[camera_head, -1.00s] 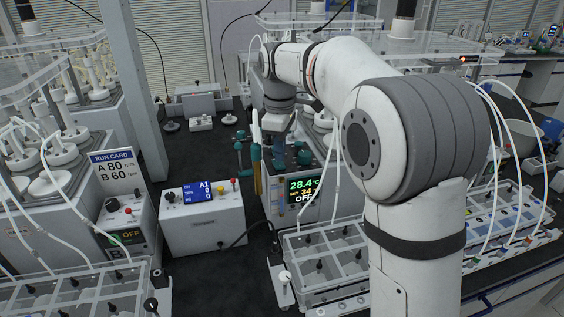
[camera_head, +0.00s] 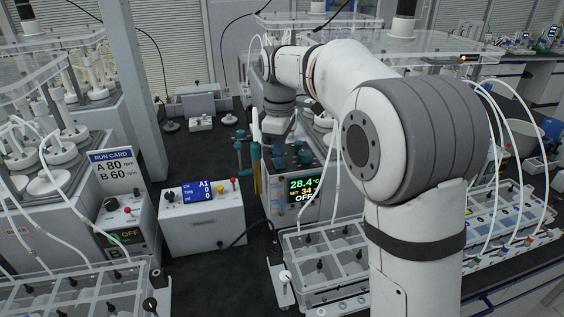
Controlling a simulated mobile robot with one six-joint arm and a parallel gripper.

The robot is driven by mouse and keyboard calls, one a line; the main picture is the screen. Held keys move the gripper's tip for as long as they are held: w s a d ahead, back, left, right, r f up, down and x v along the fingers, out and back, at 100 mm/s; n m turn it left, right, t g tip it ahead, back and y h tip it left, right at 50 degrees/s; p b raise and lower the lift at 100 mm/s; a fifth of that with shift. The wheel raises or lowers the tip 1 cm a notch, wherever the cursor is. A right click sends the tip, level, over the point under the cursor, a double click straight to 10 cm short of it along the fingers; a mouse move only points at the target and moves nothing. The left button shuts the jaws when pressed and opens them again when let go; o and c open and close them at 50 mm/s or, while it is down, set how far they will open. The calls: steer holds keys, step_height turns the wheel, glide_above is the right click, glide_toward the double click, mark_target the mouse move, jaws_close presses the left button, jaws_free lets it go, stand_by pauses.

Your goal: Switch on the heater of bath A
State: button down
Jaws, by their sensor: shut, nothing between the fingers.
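A white bath unit (camera_head: 316,172) stands right of centre. Its dark display (camera_head: 304,190) reads 28.4 °C, a set value starting with 34, and OFF. My gripper (camera_head: 274,138) is shut and empty, pointing down by the top left of the right unit's front. Its fingertips are small and hard to make out against the teal fittings there. I cannot tell whether they touch anything. The heater switch cannot be made out.
A grey-white box with a blue screen (camera_head: 199,191) stands left of the bath. Teal- and yellow-handled tools (camera_head: 256,168) stand upright close to my gripper. A clear compartment tray (camera_head: 325,262) lies in front, with white tubes above. Dark bench top (camera_head: 200,150) is bare behind the box.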

steer(key=shift+f+b, duration=0.3)
steer(key=shift+f, duration=0.25)
steer(key=shift+r, duration=0.15)
step_height(320, 180, up, 7)
steer(key=p, duration=0.6)
steer(key=shift+p, duration=0.35)
steer(key=s+d+m+t, duration=0.2)
steer(key=s+d+m, duration=0.4)
steer(key=s+d, duration=0.45)
steer(key=s+d+f+m, duration=0.3)
steer(key=s+m, duration=0.1)
steer(key=s, duration=0.4)
steer(key=s+d+f+m+t, duration=0.1)
steer(key=s+d+f+m, duration=0.2)
steer(key=s+m, duration=0.2)
steer(key=s, duration=0.3)
steer(key=shift+s+d+f, duration=0.2)
steer(key=shift+d+f, duration=0.05)
steer(key=shift+f, duration=0.15)
